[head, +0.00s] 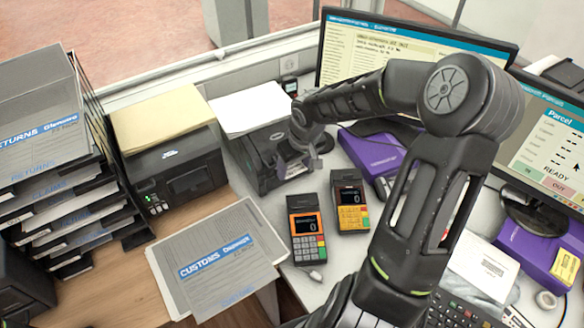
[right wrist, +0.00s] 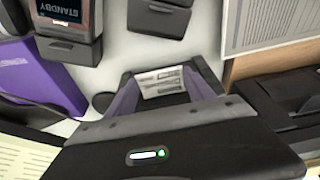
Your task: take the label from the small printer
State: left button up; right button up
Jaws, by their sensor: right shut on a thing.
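The small printer (head: 262,165) is a black box at the middle of the counter with white paper on top. In the right wrist view, a dark casing with a green light (right wrist: 180,150) fills the bottom. My right gripper (head: 302,160) is at the printer's front right. It is shut on the label (right wrist: 162,82), a small white slip with dark print lying between the fingers in the right wrist view. Whether the label's lower edge is still touching the printer is hidden. My left gripper is not in view.
Two card terminals, orange (head: 306,230) and yellow (head: 349,203), stand close in front. A larger black printer (head: 178,168) is to the left, a purple box (head: 370,155) to the right. Customs papers (head: 215,262) lie in front. Monitors (head: 400,45) stand behind.

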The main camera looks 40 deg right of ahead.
dwell(0.3)
jog(key=shift+s+p+v, duration=0.2)
jog(key=shift+p+v, duration=1.4)
jog(key=shift+v, duration=0.05)
jog(key=shift+f, duration=0.1)
jog(key=w+p+v, duration=0.2)
jog(key=p+v, duration=0.6)
jog(key=shift+r, duration=0.55)
